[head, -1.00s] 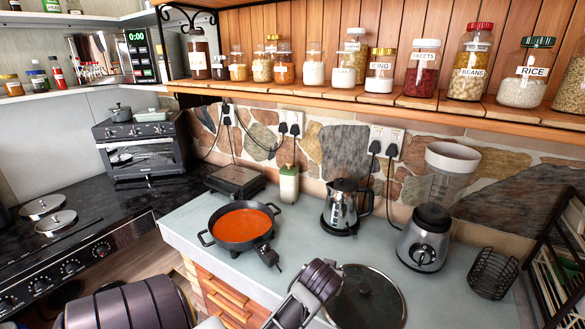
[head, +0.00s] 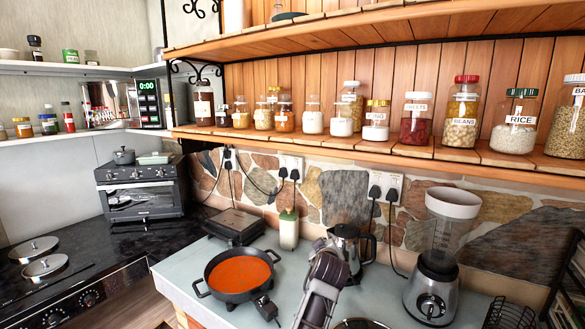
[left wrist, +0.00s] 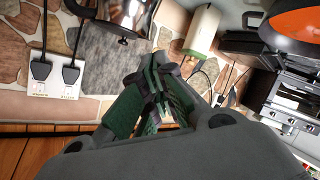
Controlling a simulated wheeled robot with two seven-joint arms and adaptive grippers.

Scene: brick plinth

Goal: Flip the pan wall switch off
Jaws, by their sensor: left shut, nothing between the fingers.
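Three wall sockets with black plugs are on the stone backsplash: a left one (head: 229,158), a middle one (head: 290,167) and a right one (head: 386,187). I cannot tell which switch serves the pan, nor any rocker's position. The black pan (head: 239,293) of red sauce sits on the counter, with a dark plug-like part in front. My left gripper (head: 323,246) is shut and empty, in front of the kettle and short of the wall. In the upside-down left wrist view, the left gripper (left wrist: 163,82) is near a two-plug socket (left wrist: 52,98). My right gripper is not visible.
The steel kettle (head: 346,242) stands right behind my left gripper. The jar shelf (head: 340,143) overhangs the sockets. Cables hang down the wall.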

